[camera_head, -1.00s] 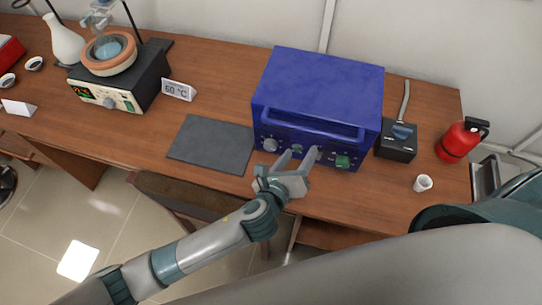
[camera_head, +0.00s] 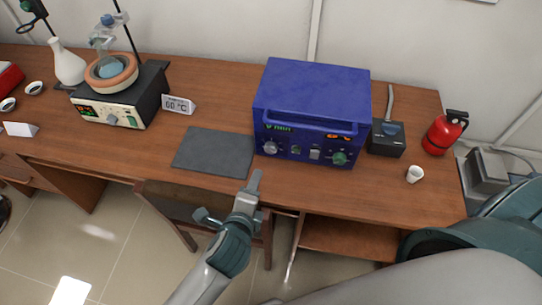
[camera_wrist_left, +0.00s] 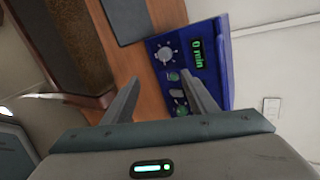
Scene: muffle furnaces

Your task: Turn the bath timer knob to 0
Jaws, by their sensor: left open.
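A blue box-shaped device (camera_head: 312,95) stands on the wooden table. Its front panel has a grey dial (camera_head: 270,147) at the left, a small green-ringed control, a light switch (camera_head: 315,154) and a green knob (camera_head: 339,158). A green display (camera_head: 278,127) is lit above the grey dial. In the left wrist view this display (camera_wrist_left: 197,54) reads "0 min", beside the grey dial (camera_wrist_left: 165,54). My left gripper (camera_head: 229,198) is open and empty in front of the table edge, apart from the panel. It also shows in the left wrist view (camera_wrist_left: 162,80). My right gripper is out of view.
A dark flat plate (camera_head: 214,152) lies left of the device. A heating bath (camera_head: 120,92) and a "60 °C" sign (camera_head: 178,105) stand further left. A black box (camera_head: 386,138), a white cup (camera_head: 415,174) and a red extinguisher (camera_head: 445,132) are at the right.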

